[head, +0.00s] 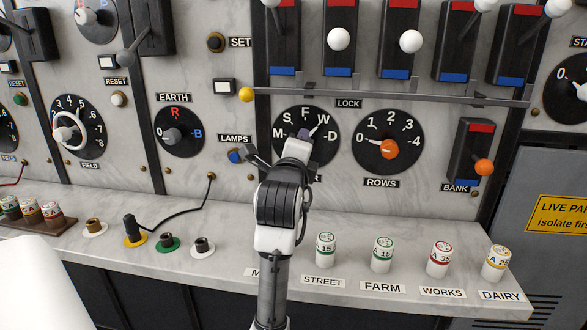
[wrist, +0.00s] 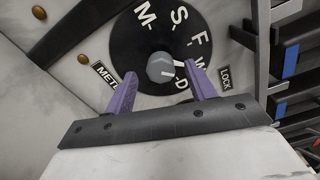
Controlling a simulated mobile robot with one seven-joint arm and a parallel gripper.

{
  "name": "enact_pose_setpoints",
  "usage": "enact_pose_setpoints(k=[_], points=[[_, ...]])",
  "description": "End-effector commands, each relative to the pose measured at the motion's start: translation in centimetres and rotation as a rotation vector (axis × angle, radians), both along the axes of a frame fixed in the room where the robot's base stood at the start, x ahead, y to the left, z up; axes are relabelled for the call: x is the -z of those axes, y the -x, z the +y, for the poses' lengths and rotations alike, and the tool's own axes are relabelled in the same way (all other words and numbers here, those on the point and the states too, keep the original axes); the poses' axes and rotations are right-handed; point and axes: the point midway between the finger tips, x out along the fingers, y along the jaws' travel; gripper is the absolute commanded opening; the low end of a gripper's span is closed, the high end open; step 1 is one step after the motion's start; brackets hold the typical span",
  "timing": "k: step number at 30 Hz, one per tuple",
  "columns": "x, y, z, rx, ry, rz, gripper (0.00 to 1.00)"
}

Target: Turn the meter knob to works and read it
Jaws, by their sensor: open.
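The meter dial (head: 284,122) is a black disc lettered M, S, F, W and D; it also shows in the wrist view (wrist: 126,50). Its grey knob (wrist: 161,68) sits in the dial's middle, with a white mark on its lower right side, on the W and D side; I cannot tell exactly which letter it points to. My gripper (wrist: 160,71) is open, with its purple fingers on either side of the knob and gaps showing. In the head view my gripper (head: 303,139) covers the knob and part of the label below. No meter face is visible.
The ROWS dial (head: 389,142) with an orange knob is to the right. A lock bar (head: 400,95) runs above the dials. Below, labelled plugs, including the WORKS plug (head: 440,259), stand on the marble shelf (head: 400,309). The lamps switch (head: 236,156) is close on the left.

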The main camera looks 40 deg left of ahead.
Motion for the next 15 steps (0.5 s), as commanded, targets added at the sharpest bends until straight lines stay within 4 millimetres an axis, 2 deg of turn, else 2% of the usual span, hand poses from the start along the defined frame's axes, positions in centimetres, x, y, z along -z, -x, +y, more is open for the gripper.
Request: enact_pose_setpoints(k=[1,6,12,15], points=[[0.2,1.2,-0.7,-0.001,-0.003,-0.002,0.55],[0.1,4.5,-2.7,-0.001,-0.003,-0.002,0.55],[0.1,7.2,-4.4,0.0,-0.001,-0.002,0.55],[0.0,7.8,-4.8,-0.001,-0.001,-0.001,0.55]])
